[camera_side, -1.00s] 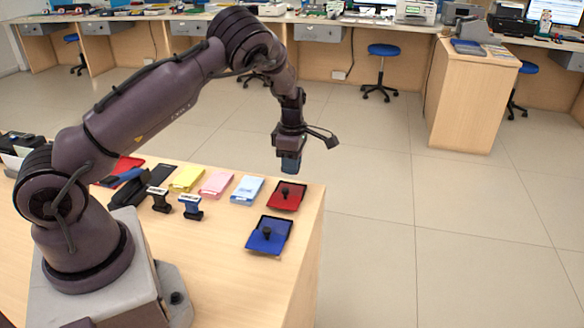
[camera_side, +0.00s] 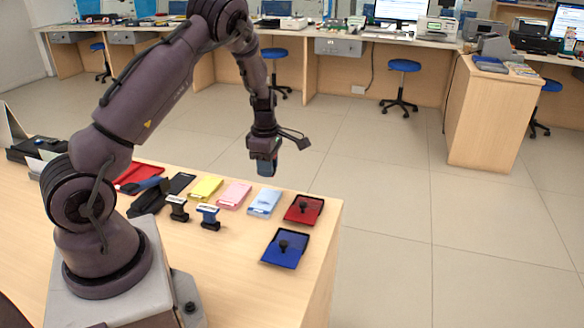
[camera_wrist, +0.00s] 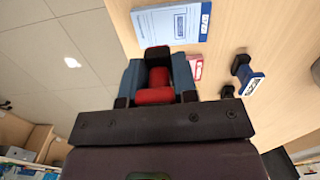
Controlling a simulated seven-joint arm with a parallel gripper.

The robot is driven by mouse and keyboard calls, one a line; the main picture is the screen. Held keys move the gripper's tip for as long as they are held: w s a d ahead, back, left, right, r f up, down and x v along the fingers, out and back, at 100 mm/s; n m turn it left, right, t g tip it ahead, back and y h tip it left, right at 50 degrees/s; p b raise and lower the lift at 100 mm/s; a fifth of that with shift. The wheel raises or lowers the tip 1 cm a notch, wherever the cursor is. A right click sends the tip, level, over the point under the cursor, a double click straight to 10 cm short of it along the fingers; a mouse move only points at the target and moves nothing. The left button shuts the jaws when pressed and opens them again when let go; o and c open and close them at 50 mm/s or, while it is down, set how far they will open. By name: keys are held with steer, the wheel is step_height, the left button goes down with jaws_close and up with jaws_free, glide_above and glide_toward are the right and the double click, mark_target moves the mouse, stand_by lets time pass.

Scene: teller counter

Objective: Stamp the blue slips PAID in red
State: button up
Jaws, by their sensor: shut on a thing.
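My gripper (camera_side: 265,172) is shut on a red-handled stamp (camera_wrist: 156,86), held in the air above the far edge of the counter. The red handle shows between the blue-grey fingers in the wrist view; its lower face is hidden. The blue slips (camera_side: 265,202) lie in a pad below and slightly in front of my gripper; they also show in the wrist view (camera_wrist: 165,24). The red ink pad (camera_side: 312,213), with a black knob on it, lies right of the blue slips.
A blue ink pad (camera_side: 290,258) with a black knob lies nearer the front. Pink slips (camera_side: 234,195) and yellow slips (camera_side: 206,188) lie left of the blue ones. A black stamp (camera_side: 178,208) and a blue stamp (camera_side: 208,217) stand in front. The counter (camera_side: 235,270) is clear at front.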

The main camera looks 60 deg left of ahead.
mark_target(269, 198)
steer(key=shift+s+f+m, duration=0.1)
steer(key=shift+f+m, duration=0.2)
steer(key=shift+f, duration=2.85)
steer(key=shift+f, duration=0.6)
steer(key=shift+r, duration=3.05)
steer(key=shift+d, duration=0.1)
